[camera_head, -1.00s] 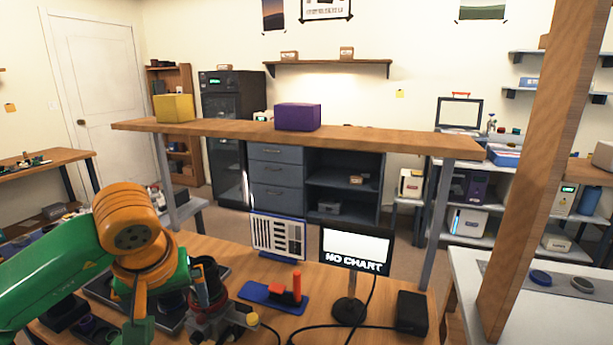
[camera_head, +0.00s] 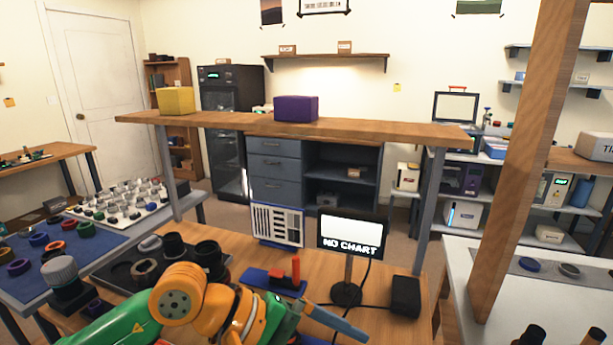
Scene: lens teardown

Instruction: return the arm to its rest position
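My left arm, green and orange, comes in from the bottom left and lies low across the front of the wooden bench. Its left gripper (camera_head: 325,325) is at the bottom centre, in front of the monitor's foot. A blue-grey bar-like part shows at its end; the fingertips are not clear, so I cannot tell whether it is open or shut. No held object can be made out. My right arm and gripper are not in view.
A monitor reading NO CHART (camera_head: 351,233) and a black box (camera_head: 406,296) stand on the bench. A blue holder with a red part (camera_head: 295,268) is close behind my arm. Dark lens parts (camera_head: 207,252) stand in a tray at left. A wooden post (camera_head: 530,160) rises at right.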

